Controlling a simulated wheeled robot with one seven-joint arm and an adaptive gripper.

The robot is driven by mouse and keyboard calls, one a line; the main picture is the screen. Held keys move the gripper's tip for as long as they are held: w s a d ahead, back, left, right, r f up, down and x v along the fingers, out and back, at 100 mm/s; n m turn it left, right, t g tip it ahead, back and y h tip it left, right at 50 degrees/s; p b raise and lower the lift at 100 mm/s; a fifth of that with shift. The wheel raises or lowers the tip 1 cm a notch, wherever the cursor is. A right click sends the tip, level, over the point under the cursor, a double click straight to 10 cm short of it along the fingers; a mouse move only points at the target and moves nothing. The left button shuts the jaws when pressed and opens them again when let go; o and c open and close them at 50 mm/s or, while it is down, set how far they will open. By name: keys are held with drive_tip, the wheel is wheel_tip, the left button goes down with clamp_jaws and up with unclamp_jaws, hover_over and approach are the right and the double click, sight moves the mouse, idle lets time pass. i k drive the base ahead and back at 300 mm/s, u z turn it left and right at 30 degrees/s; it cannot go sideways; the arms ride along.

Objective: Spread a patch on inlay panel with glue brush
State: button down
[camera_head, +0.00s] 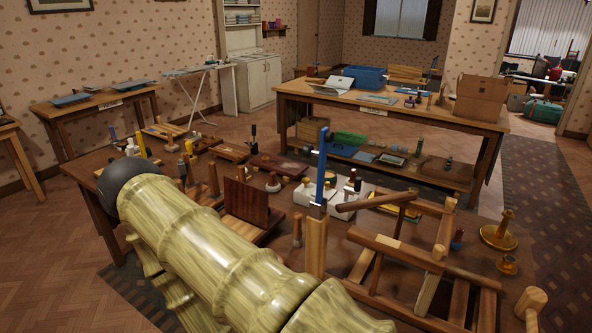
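My arm crosses the lower left of the view, and my gripper does not show. A dark reddish board (282,165) lies flat near the middle of the near workbench (95,172). A brown wooden panel (246,207) stands upright nearer to me, just beyond my arm. I cannot tell which of these, if either, is the inlay panel. A small dark upright tool (253,137) stands at the bench's far side; I cannot tell whether it is the glue brush. No patch of glue can be made out. My arm hides the bench's near left part.
A wooden frame (395,245) fills the bench's right side. A tall blue tool (322,165) stands near the middle by white blocks (315,192). Brass candlesticks (500,235) stand at the right. Another table (290,92) with a cardboard box (481,98) stands behind. Floor (40,240) is open at left.

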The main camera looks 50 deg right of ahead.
sight(297, 242)
drive_tip(key=k, duration=0.9)
drive_tip(key=u, duration=1)
drive_tip(key=i, duration=0.8)
drive_tip(key=z, duration=2.75)
drive_tip(key=i, duration=0.5)
